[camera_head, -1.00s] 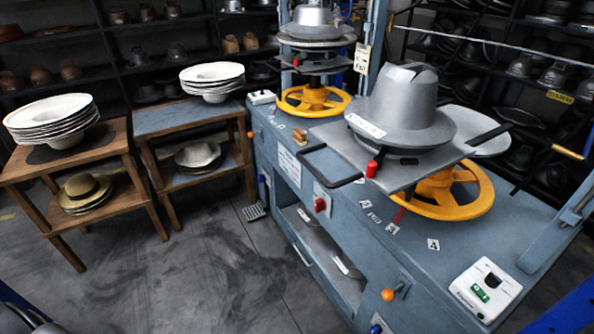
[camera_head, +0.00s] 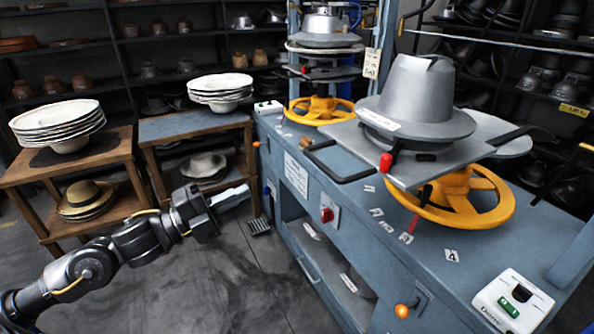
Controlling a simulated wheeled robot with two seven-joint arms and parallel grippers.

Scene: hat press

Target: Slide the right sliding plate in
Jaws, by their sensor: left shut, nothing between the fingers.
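The right sliding plate (camera_head: 398,168) is a flat grey metal plate on the blue hat press. It juts out toward the front of the press, above a yellow handwheel (camera_head: 459,197). A silver hat mould (camera_head: 415,92) stands upright on it. A black bar handle (camera_head: 322,163) sticks out at its left edge, and a red knob (camera_head: 386,161) shows beside the mould. My left gripper (camera_head: 243,192) is shut and empty, over the floor left of the press, apart from the plate and its handle. My right gripper is not in view.
The blue press bench (camera_head: 440,270) carries a white control box (camera_head: 512,301) at front right. A second press station with a yellow handwheel (camera_head: 319,110) stands behind. Wooden tables (camera_head: 195,123) with stacked white hats stand left.

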